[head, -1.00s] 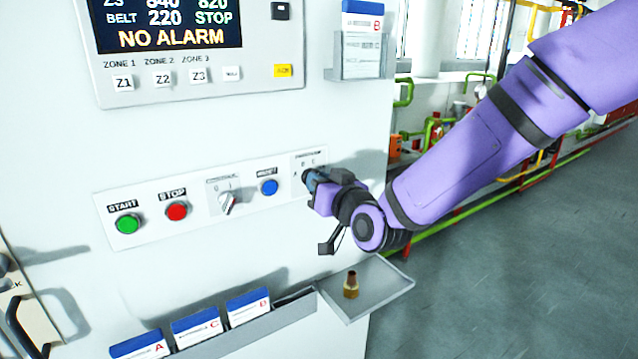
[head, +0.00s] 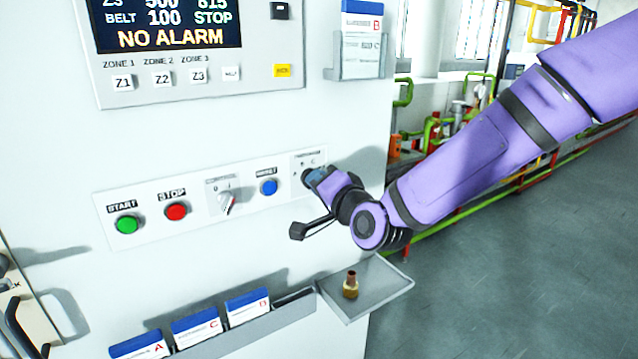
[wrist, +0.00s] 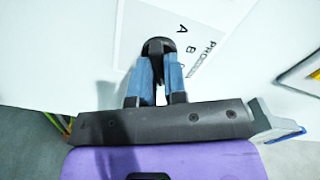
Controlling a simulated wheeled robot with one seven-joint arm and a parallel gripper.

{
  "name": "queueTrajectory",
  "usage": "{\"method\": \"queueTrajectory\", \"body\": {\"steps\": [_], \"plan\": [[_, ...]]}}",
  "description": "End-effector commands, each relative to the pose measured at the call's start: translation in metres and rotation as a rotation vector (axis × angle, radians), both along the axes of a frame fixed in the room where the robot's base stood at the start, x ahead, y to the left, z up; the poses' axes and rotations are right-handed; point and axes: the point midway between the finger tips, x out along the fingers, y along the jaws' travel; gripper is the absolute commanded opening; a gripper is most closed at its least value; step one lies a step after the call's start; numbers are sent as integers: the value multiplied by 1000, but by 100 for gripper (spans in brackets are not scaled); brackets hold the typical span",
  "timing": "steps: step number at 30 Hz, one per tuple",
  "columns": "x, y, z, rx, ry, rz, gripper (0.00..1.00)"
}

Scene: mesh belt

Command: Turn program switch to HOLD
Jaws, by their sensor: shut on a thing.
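The program switch (head: 307,176) is a black knob at the right end of the control strip, on a label plate marked A, B and C. In the wrist view the dark knob (wrist: 158,46) sits between my fingertips, beside the printed letters. My gripper (head: 315,180) is shut on this knob, its blue fingers (wrist: 157,76) on either side. The fingers and wrist hide much of the knob in the head view, so I cannot tell which letter it points to.
The strip also holds a green START button (head: 127,224), a red STOP button (head: 176,211), a 0/1 selector (head: 228,203) and a blue button (head: 269,187). A small tray (head: 385,290) with a brass piece (head: 351,285) lies below my wrist. The display (head: 165,25) reads NO ALARM.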

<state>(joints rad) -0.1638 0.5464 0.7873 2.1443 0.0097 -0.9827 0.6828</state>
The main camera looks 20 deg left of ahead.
Motion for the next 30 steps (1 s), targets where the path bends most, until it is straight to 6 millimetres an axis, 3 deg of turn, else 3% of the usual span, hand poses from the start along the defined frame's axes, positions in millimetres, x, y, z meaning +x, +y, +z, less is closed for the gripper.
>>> {"method": "queueTrajectory", "body": {"steps": [25,26,27,28,30], "plan": [[0,0,-2,82,102,0,0],[0,0,-2,82,102,0,20],[0,0,-2,82,101,0,29],[0,0,-1,82,101,0,36],[0,0,-1,82,101,1,38]]}}
